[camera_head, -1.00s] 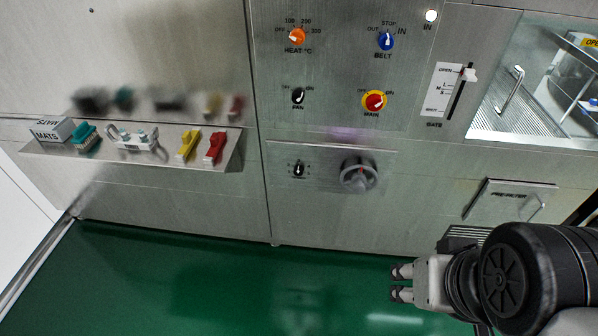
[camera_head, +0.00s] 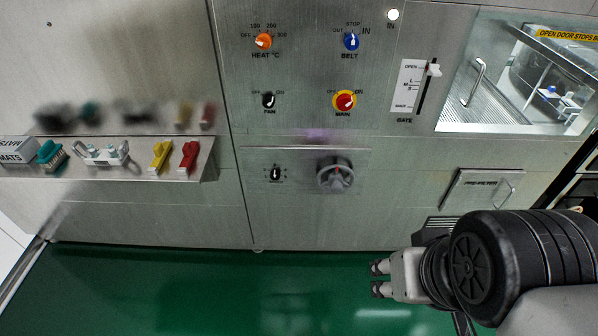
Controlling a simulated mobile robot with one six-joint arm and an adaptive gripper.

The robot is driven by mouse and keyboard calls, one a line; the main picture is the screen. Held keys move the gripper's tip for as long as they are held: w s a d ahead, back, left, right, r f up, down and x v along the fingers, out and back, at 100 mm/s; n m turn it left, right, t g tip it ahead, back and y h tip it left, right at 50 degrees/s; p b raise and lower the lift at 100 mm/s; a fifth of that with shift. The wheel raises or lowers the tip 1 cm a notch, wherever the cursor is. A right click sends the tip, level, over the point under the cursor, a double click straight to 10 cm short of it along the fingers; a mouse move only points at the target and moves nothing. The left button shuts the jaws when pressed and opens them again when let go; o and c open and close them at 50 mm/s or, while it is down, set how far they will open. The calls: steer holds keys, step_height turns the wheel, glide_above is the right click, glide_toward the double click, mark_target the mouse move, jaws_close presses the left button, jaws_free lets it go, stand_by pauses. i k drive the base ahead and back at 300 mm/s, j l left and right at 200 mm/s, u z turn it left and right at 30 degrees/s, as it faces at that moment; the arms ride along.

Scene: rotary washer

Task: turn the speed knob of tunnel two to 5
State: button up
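A small black knob (camera_head: 275,174) with dial marks around it sits on the lower panel, left of a grey handwheel (camera_head: 335,173). Its label and numbers are too small to read, so I cannot tell whether it is the speed knob or where it points. No tunnel number is readable. My gripper (camera_head: 379,279) is at the lower right, in front of the green floor, pointing left. Its two fingers are apart with nothing between them. It is below and to the right of the knob in the picture and touches nothing.
Above are the orange HEAT knob (camera_head: 264,41), blue BELT knob (camera_head: 351,41), black FAN knob (camera_head: 268,100) and red-yellow MAIN knob (camera_head: 344,100). A gate slider (camera_head: 433,70) and glass window are right. A shelf (camera_head: 190,171) with brushes juts out left. The green floor (camera_head: 200,290) is clear.

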mark_target(275, 174)
steer(key=i+j, duration=0.1)
steer(key=j, duration=0.2)
steer(key=i+j, duration=0.1)
steer(key=j, duration=0.2)
steer(key=i+j, duration=0.15)
steer(key=j, duration=0.2)
steer(key=i+j, duration=0.1)
steer(key=j, duration=0.2)
